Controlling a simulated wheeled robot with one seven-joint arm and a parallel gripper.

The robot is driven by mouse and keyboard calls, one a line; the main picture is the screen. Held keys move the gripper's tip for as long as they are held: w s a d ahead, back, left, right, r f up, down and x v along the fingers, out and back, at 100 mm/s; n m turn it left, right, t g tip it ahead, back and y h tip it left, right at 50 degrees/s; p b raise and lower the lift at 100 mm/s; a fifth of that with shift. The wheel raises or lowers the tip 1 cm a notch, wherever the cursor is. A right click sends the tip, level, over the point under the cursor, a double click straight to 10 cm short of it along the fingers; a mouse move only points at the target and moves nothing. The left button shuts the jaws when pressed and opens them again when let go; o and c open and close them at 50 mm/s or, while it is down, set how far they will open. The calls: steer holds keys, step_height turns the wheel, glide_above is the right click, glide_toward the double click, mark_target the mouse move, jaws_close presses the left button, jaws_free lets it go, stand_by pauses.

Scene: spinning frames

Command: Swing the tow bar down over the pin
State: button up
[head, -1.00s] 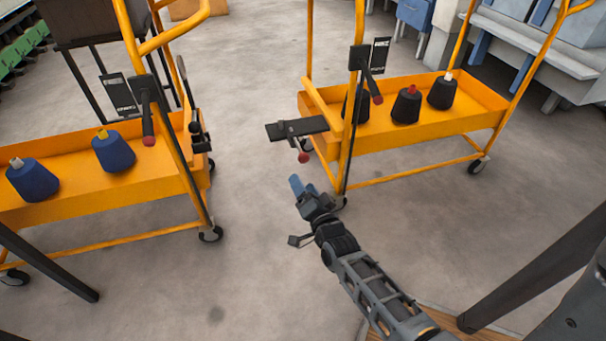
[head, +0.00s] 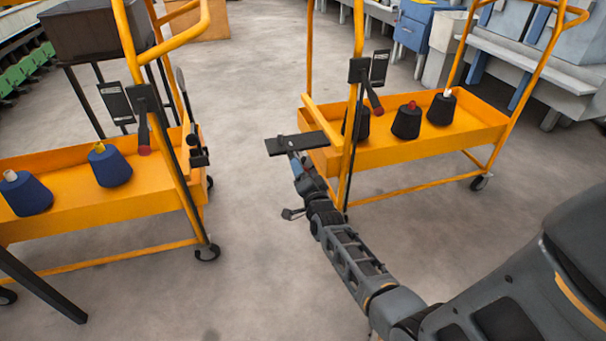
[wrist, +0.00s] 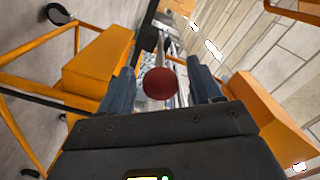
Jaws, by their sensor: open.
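My gripper (head: 294,163) has blue fingers and is just below the black flat plate (head: 312,142) that juts left from the right cart. In the wrist view my gripper (wrist: 163,82) is open, with a red round knob (wrist: 160,84) between its fingers; I cannot tell whether they touch it. The knob is hidden in the head view. A small pin-like piece (head: 281,138) shows on the plate. A dark upright bar (head: 182,95) on the left cart's near end looks like the raised tow bar, above a black bracket (head: 198,151).
The right orange cart (head: 425,137) holds dark yarn cones, and the left orange cart (head: 70,217) holds blue cones (head: 109,168). Both have upright frames and red-tipped levers. Bare floor (head: 245,225) lies between them.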

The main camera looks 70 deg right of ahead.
steer(key=shift+c, duration=0.2)
jaws_close()
stand_by(0.5)
